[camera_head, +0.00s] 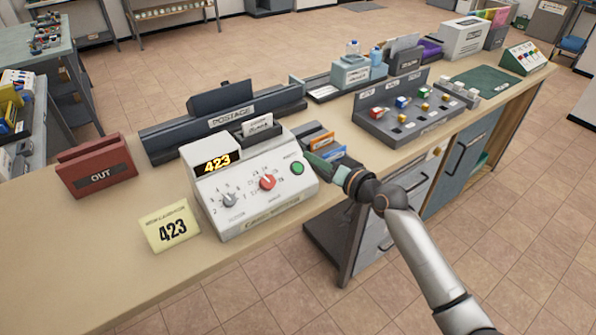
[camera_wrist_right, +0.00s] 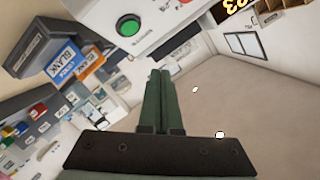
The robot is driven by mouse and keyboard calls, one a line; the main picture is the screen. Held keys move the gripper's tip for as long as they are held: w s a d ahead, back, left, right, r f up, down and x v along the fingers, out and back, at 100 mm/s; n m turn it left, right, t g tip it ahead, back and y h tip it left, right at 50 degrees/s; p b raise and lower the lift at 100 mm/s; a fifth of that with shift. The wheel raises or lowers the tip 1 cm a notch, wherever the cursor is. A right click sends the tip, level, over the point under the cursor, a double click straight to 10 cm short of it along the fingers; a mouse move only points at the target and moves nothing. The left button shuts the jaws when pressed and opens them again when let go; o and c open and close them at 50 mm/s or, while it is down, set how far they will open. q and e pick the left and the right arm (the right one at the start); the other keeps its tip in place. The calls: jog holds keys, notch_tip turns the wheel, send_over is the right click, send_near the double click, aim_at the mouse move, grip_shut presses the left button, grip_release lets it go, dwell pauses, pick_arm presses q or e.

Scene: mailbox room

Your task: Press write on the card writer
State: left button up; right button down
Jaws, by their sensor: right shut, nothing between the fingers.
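The card writer (camera_head: 245,185) is a white sloped box on the counter. Its display (camera_head: 217,162) glows 423. It has a grey knob (camera_head: 229,199), a red knob (camera_head: 267,182) and a green write button (camera_head: 297,168) at its right side. A white card stands in the top of the writer. My right gripper (camera_head: 318,162) is shut and empty, just right of the green button and apart from it. In the right wrist view, the shut green fingers (camera_wrist_right: 158,100) lie below and right of the green button (camera_wrist_right: 128,25). My left gripper is not in view.
A holder with orange and blue blank cards (camera_head: 320,140) stands close behind my right gripper. A 423 sign (camera_head: 171,229) and a red OUT tray (camera_head: 97,165) stand left of the writer. The counter's front left is clear.

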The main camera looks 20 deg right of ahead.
aim_at(298, 168)
jog(key=shift+w+a+f+b, duration=0.2)
jog(key=shift+w+f+b, duration=0.35)
jog(key=shift+f+b, duration=0.3)
jog(key=shift+w+a+f+b, duration=0.2)
jog(key=shift+w+f+b, duration=0.3)
jog(key=shift+f+b, duration=0.35)
jog(key=shift+w+a+f+b, duration=0.2)
jog(key=shift+w+f+b, duration=0.35)
jog(key=shift+f+b, duration=0.3)
jog(key=shift+f, duration=0.1)
jog(key=shift+w+a+f+b, duration=0.1)
jog(key=shift+w+f+b, duration=0.15)
jog(key=shift+b, duration=0.1)
jog(key=shift+w+f+b, duration=0.15)
jog(key=shift+f+b, duration=0.15)
jog(key=shift+b, duration=0.05)
dwell(0.6)
dwell(0.3)
jog(key=shift+s+r+p, duration=0.4)
jog(key=shift+r+p, duration=0.25)
jog(key=shift+p, duration=0.25)
